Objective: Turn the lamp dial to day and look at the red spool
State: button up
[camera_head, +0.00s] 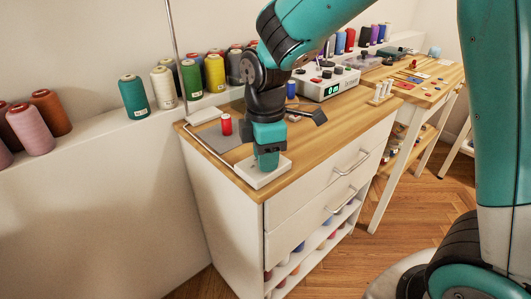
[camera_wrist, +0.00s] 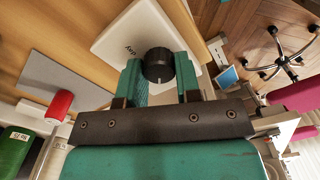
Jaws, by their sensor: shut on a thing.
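My gripper (camera_head: 267,160) points down over a white lamp base (camera_head: 282,172) at the front corner of the wooden cabinet top. In the wrist view its two teal fingers (camera_wrist: 160,78) stand on either side of a black round dial (camera_wrist: 158,62) and are shut on it. The word "day" shows upside down on the white base (camera_wrist: 118,38), beside the dial. I cannot tell for certain which way the dial points. The red spool (camera_head: 226,124) stands upright on a grey mat (camera_head: 212,140), left of my gripper; it also shows in the wrist view (camera_wrist: 60,104).
Several thread spools, including a green one (camera_head: 134,96), line the wall ledge. A thin metal lamp pole (camera_head: 174,50) rises behind the mat. A white control box (camera_head: 330,84) and a blue spool (camera_head: 291,89) stand farther back. Bare wood lies right of the base.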

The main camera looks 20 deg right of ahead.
jog(key=m+p, duration=0.1)
jog(key=m, duration=0.1)
jog(key=m+p, duration=0.2)
jog(key=shift+r+m, duration=0.2)
jog(key=shift+m, duration=0.1)
jog(key=m+p, duration=0.4)
jog(key=m, duration=0.2)
jog(key=shift+w, duration=0.1)
jog(key=m+p, duration=0.2)
jog(key=m, duration=0.3)
jog(key=shift+d+m+p, duration=0.1)
jog(key=shift+m+p, duration=0.2)
jog(key=shift+p, duration=0.1)
jog(key=m+p, duration=0.1)
jog(key=m, duration=0.3)
jog(key=shift+f+m+p, duration=0.15)
jog(key=shift+m+p, duration=0.2)
jog(key=shift+m, duration=0.05)
jog(key=o, duration=0.9)
jog(key=shift+d, duration=0.1)
notch_tip(320, 180, up, 17)
jog(key=shift+r+p, duration=0.2)
jog(key=shift+p, duration=0.45)
